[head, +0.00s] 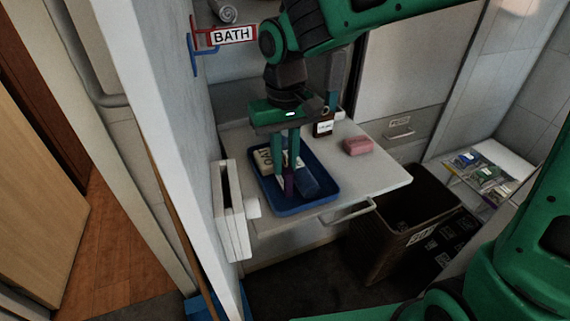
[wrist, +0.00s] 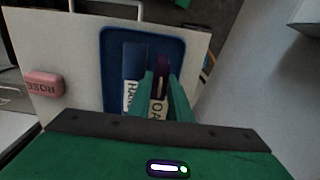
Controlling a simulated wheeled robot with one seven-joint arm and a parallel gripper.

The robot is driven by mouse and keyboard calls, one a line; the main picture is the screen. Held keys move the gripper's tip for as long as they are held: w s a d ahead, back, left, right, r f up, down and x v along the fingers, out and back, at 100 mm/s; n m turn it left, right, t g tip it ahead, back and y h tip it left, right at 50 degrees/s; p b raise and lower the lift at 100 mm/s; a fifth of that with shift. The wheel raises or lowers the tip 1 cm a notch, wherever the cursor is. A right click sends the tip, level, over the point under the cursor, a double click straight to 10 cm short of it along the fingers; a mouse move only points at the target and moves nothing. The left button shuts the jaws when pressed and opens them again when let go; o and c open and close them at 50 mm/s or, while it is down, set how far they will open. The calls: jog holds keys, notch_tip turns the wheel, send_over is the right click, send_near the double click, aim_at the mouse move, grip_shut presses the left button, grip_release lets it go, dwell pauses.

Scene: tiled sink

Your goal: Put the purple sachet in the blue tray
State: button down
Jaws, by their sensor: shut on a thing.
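The purple sachet (head: 289,186) is between my gripper's fingers in the head view, over the blue tray (head: 325,197). It also shows as a dark purple shape in the wrist view (wrist: 162,64). My gripper (head: 287,176) points down and is shut on the sachet. The blue tray lies on the white counter and also shows in the wrist view (wrist: 112,44). I cannot tell whether the sachet touches the tray floor. My fingers hide part of the sachet.
In the tray are a blue item (head: 307,182) and a cream lettered item (head: 263,160), close beside my fingers. A pink soap bar (head: 358,146) and a dark labelled bottle (head: 323,127) stand on the counter outside the tray. A wall edges the counter's left side. A dark bin (head: 410,225) stands below right.

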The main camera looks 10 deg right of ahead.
jog(key=shift+f, duration=0.9)
jog(key=c, duration=1.6)
grip_release()
jog(key=shift+f, duration=0.1)
notch_tip(320, 180, up, 12)
jog(key=shift+r, duration=0.15)
